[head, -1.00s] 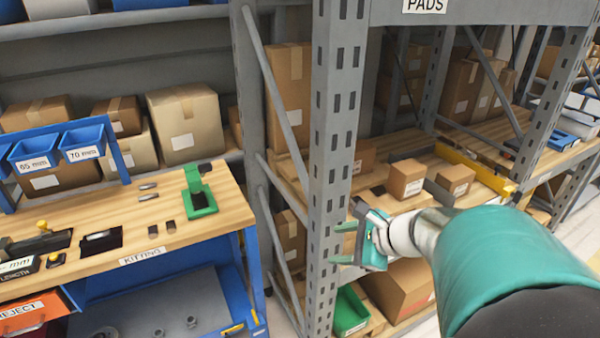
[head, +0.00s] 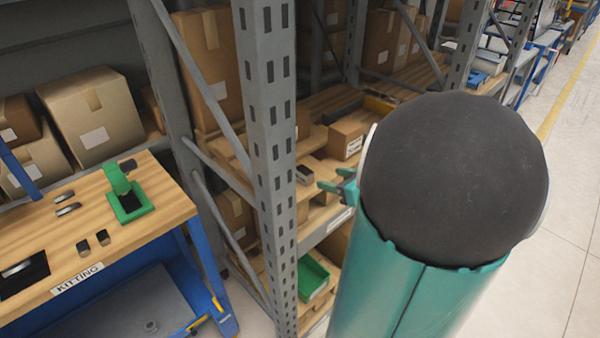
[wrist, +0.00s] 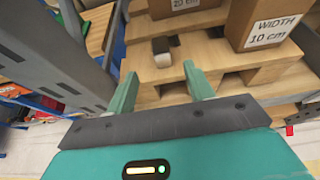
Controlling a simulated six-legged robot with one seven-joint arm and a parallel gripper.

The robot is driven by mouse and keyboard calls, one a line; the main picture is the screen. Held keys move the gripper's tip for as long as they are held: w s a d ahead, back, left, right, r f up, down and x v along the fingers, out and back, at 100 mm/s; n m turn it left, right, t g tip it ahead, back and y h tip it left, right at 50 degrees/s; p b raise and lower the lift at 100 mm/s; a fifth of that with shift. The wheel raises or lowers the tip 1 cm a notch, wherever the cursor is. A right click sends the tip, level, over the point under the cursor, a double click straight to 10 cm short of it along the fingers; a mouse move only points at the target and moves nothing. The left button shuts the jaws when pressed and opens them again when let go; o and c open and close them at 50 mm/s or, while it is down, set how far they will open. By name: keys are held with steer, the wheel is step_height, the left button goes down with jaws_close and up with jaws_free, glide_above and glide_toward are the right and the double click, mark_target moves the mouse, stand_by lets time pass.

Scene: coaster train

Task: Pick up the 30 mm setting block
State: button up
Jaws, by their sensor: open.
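A small block, dark on one face and pale on another, sits on the wooden shelf deck behind the rack post. It shows in the head view (head: 303,174) and in the wrist view (wrist: 161,52). No size mark is readable on it, so I cannot tell whether it is the 30 mm setting block. My gripper (head: 338,187) is at the shelf, just right of this block in the head view. In the wrist view my gripper (wrist: 160,76) has its two green fingers apart and empty, with the block beyond the gap between them.
A grey rack post (head: 268,150) stands left of my gripper. A box marked WIDTH 10 cm (wrist: 268,22) stands right of the block on slatted wood.

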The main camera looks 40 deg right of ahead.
mark_target(300, 171)
steer(key=x, duration=1.4)
steer(key=shift+s+f, duration=0.1)
steer(key=shift+f, duration=0.15)
steer(key=shift+c, duration=0.2)
jaws_close()
